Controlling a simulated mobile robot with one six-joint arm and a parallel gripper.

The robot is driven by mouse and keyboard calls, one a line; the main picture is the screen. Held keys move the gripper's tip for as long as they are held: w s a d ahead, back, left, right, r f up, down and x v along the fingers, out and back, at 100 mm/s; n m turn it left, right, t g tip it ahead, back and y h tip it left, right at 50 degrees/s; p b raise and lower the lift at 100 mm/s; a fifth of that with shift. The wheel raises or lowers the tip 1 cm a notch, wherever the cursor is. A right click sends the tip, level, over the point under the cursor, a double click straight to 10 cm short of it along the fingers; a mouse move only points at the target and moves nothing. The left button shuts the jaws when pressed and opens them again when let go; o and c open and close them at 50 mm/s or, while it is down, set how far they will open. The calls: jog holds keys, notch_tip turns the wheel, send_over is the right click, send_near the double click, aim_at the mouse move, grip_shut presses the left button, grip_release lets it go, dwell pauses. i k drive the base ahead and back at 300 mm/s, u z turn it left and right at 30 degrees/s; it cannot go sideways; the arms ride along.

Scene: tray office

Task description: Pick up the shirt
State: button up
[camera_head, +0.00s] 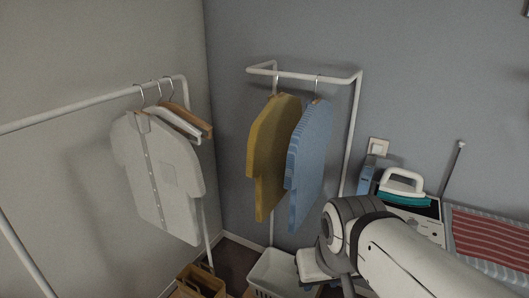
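A white button-up shirt (160,175) with a chest pocket hangs on a hanger from the white rail at the left. A yellow shirt (267,150) and a blue shirt (308,165) hang from a second rail in the corner. My arm comes in from the lower right, below and to the right of the blue shirt. My gripper's fingertips are not visible, so what it holds, if anything, cannot be seen.
Empty hangers (188,118) hang beside the white shirt. A white basket (271,273) and a brown box (201,281) stand below. An iron (404,188) and a striped red cloth (490,240) are at the right.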

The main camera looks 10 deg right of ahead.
aim_at(268, 144)
jog(key=z, duration=0.05)
jog(key=i, duration=0.9)
